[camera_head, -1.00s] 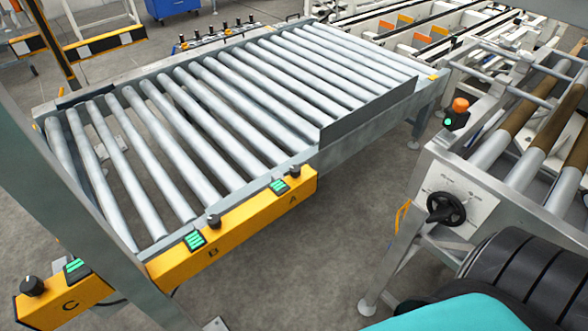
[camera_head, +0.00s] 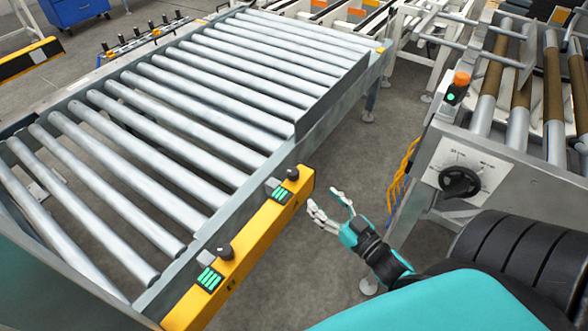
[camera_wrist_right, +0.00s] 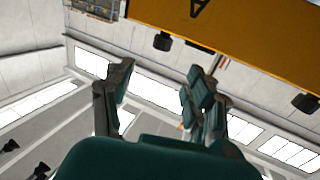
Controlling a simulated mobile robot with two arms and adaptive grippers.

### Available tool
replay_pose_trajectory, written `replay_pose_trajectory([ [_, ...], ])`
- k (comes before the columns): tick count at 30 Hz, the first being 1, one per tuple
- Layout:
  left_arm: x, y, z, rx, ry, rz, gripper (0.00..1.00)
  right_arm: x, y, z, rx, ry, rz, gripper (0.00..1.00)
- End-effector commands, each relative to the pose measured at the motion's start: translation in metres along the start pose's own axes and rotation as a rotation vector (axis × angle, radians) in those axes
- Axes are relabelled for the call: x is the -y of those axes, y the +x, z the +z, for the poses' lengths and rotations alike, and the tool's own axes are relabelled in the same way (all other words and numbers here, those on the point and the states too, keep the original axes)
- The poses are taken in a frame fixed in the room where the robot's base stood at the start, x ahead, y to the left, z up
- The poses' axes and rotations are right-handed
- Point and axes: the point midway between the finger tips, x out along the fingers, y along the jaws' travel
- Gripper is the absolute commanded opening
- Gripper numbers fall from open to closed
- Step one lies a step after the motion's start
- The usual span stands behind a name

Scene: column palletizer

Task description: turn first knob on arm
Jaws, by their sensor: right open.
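The yellow control arm (camera_head: 255,228) runs along the front edge of the roller conveyor. A black knob (camera_head: 292,173) stands near its right end, beside a green-lit display. A second black knob (camera_head: 225,250) stands farther left, beside another lit display, near the letter B. My right gripper (camera_head: 329,202) is open and empty, to the right of and a little below the arm's right end, apart from it. In the right wrist view my open gripper (camera_wrist_right: 158,85) is below the yellow arm (camera_wrist_right: 245,32), which bears a letter A and shows two black knobs (camera_wrist_right: 162,41). My left gripper is not in view.
The roller conveyor (camera_head: 200,110) fills the left. A grey machine with a black handwheel (camera_head: 459,182), yellow cables and an orange-topped light (camera_head: 461,78) stands on the right. Bare floor (camera_head: 345,150) lies between them.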

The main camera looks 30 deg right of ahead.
Motion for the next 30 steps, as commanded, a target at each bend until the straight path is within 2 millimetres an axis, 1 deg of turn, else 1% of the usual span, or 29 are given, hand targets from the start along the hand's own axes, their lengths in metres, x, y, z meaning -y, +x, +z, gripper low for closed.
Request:
replay_pose_trajectory([
  [1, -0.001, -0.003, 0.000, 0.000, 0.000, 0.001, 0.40, 0.000, 0.014, -0.003, -0.005, -0.001, -0.001, 0.55],
  [4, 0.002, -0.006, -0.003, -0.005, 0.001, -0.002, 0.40, 0.000, 0.036, -0.003, -0.004, 0.000, -0.001, 0.55],
  [9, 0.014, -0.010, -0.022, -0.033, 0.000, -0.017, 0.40, 0.000, 0.073, -0.002, -0.002, -0.001, 0.000, 0.55],
  [12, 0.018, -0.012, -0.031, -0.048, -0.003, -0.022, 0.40, 0.000, 0.093, -0.002, -0.002, 0.000, 0.001, 0.55],
  [15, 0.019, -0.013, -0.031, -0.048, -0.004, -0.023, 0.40, 0.000, 0.108, -0.001, 0.000, 0.000, 0.000, 0.55],
  [18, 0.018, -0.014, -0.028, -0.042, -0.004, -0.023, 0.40, 0.000, 0.119, 0.000, 0.000, 0.000, 0.001, 0.55],
  [21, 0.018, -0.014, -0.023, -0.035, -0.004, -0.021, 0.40, 0.000, 0.126, 0.000, 0.001, 0.000, 0.001, 0.55],
  [25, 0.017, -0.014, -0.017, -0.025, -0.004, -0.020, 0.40, 0.000, 0.129, 0.001, 0.002, 0.000, 0.001, 0.55],
  [30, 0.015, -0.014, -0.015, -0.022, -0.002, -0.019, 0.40, 0.000, 0.129, 0.001, 0.002, 0.000, 0.001, 0.55],
])
